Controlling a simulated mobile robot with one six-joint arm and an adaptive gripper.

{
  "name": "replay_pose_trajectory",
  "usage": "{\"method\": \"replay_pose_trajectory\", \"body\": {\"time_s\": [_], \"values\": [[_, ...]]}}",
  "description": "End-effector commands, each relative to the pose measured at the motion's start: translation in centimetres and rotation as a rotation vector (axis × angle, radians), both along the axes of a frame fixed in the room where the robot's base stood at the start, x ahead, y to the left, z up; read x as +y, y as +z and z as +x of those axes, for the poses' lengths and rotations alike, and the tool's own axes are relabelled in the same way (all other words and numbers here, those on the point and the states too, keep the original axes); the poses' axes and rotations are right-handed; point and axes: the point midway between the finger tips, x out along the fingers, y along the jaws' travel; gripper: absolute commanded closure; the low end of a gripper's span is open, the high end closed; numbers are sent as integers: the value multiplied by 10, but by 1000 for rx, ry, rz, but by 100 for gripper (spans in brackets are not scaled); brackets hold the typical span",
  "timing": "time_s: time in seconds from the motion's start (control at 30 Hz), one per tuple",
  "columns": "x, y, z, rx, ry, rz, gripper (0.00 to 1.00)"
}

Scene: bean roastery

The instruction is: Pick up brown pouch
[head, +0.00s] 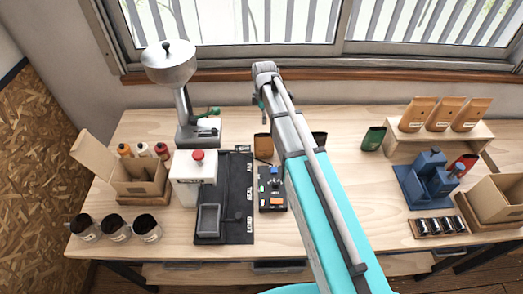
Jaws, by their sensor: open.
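A small brown pouch (263,146) stands on the wooden table, just left of my arm and right of the black mat. Three larger brown pouches (442,114) stand in a row on a low wooden riser at the right. My gripper (263,104) is small and partly hidden at the far end of my arm, above the back of the table near the window. It is open, and I see nothing held in it. In the picture it lies above the small brown pouch, apart from it.
A grinder (178,95) and a white box with a red knob (194,178) stand left. A control box (272,188) lies beside the black mat (237,165). A green pouch (373,138) and blue device (428,180) stand right. My arm hides the table's middle.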

Motion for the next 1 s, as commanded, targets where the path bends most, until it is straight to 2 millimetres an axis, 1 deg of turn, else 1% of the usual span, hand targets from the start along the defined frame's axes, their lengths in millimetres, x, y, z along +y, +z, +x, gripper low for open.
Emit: {"method": "replay_pose_trajectory", "body": {"time_s": [0.03, 0.2, 0.8, 1.0], "values": [[0, -6, 0, 0, -1, 0, 8], [0, -20, 0, 0, -1, 0, 8], [-1, -65, 0, 0, -2, 0, 8], [-1, -77, 0, 0, -3, 0, 8]]}}
